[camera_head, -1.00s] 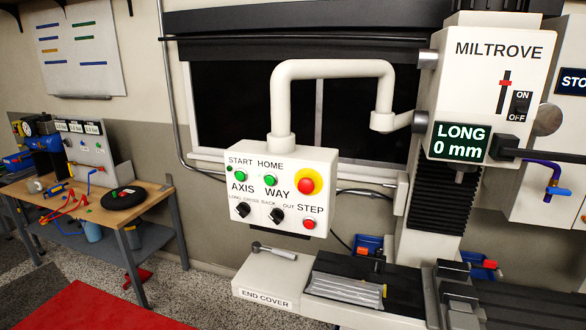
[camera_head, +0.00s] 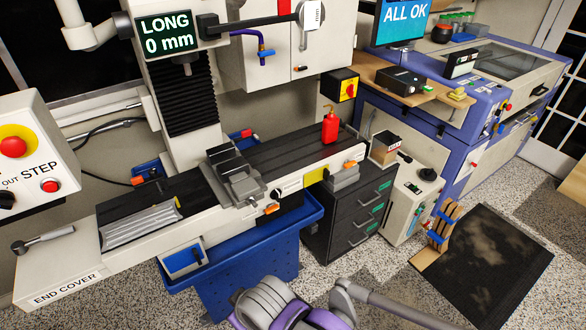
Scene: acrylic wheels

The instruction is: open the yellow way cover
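A yellow patch (camera_head: 315,177) shows on the front face of the machine's long table, toward its right end, beside an orange piece. A thin yellow edge (camera_head: 179,203) shows at the right end of the ribbed grey cover (camera_head: 140,226) on the left part of the machine. I cannot tell for sure which of these is the yellow way cover, or whether it is open. The machine bed (camera_head: 275,150) carries a grey vise (camera_head: 236,180).
A red bottle (camera_head: 330,126) stands on the bed. A lever lies on the END COVER block (camera_head: 65,265) at left. A control box (camera_head: 35,160) hangs at left. A blue tray (camera_head: 235,265), a dark drawer cabinet (camera_head: 350,220) and a black mat (camera_head: 482,265) are below and right.

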